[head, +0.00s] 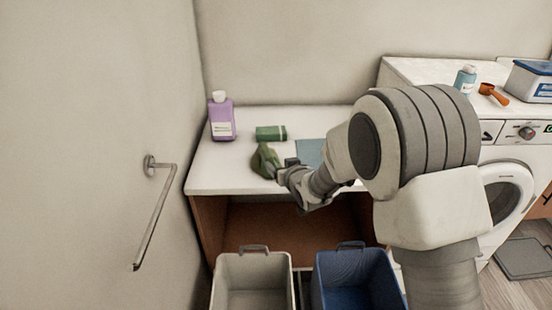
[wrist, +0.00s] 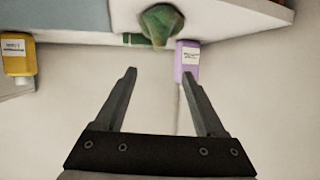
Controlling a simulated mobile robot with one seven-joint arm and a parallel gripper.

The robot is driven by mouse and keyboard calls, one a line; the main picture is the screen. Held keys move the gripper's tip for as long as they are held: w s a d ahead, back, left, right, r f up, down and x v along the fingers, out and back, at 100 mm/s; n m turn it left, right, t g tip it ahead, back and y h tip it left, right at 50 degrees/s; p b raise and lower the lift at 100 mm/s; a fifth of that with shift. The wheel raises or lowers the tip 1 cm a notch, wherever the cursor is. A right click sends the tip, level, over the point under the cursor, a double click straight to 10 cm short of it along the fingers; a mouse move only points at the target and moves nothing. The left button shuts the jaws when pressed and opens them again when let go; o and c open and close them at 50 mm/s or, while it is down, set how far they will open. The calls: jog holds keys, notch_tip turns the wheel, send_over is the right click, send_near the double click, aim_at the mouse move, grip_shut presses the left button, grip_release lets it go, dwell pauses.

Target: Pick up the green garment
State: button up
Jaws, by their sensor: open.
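The crumpled green garment (head: 265,161) lies on the white counter, left of my gripper. In the wrist view the green garment (wrist: 160,22) is beyond the fingertips, near the top middle, and not between the fingers. My gripper (head: 279,172) is close beside the garment in the head view; whether it touches is unclear. In the wrist view my gripper (wrist: 160,73) is open, its two fingers spread with nothing between them.
A purple bottle (head: 222,117) stands at the counter's back left. A blue-grey cloth (head: 310,151) lies partly behind my arm. Grey (head: 252,260) and blue bins (head: 352,268) stand below in front. A wall rail (head: 155,217) is at left, a washing machine (head: 510,185) at right.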

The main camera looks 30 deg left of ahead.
aim_at(269, 155)
jog(key=p+x, duration=0.1)
jog(key=x, duration=1)
jog(key=shift+s, duration=0.1)
jog(key=shift+f+p+x, duration=0.2)
jog(key=shift+p+x, duration=0.25)
jog(key=shift+x, duration=2.35)
jog(key=shift+d, duration=0.1)
jog(key=shift+c, duration=0.4)
grip_shut()
